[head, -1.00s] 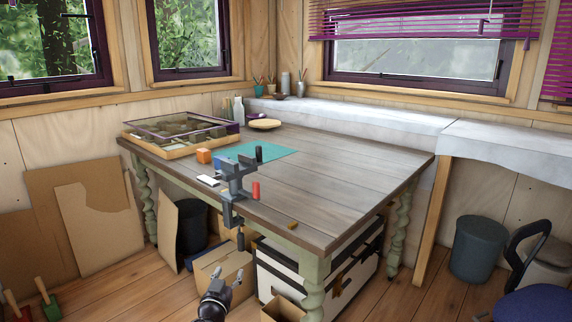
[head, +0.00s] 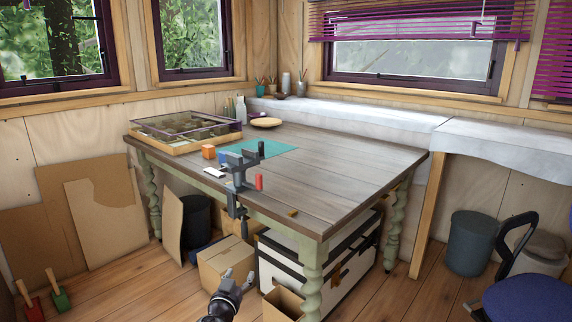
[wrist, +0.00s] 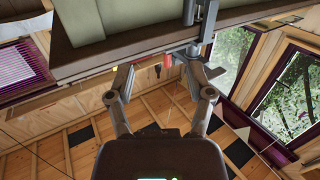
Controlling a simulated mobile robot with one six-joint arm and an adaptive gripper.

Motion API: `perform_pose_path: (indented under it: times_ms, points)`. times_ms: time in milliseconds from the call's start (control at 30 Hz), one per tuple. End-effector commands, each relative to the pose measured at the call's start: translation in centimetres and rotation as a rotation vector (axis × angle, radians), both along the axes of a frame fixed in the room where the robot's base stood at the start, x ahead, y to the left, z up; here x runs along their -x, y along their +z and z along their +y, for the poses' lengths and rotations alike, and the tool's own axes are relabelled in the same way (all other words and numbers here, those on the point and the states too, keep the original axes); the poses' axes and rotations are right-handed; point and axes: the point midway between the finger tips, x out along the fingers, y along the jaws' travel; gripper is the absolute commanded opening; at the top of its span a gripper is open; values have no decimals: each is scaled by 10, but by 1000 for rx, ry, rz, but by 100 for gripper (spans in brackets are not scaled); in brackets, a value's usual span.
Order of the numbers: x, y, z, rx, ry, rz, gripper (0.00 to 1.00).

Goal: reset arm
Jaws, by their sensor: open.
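My gripper (head: 238,281) is low in front of the table (head: 340,165), below the height of its top, and its jaws are apart and empty. In the wrist view my gripper (wrist: 163,72) shows two spread fingers with nothing between them. The table's underside edge and the grey clamp (wrist: 200,40) are close beyond the fingertips. In the head view the clamp (head: 240,175) is fixed to the table's front edge, with a red cylinder (head: 259,182) beside it.
On the table are a glass-topped case (head: 185,130), a teal mat (head: 270,149), an orange block (head: 208,152) and a wooden plate (head: 266,122). Cardboard boxes (head: 222,265) and a white chest (head: 335,285) stand beneath.

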Motion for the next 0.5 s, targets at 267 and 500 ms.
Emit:
perform_pose_path:
  times_ms: [267, 500]
  points:
    - [-10, -17, -41, 23, -94, 102, 68]
    - [-16, -44, -98, 52, -214, 276, 68]
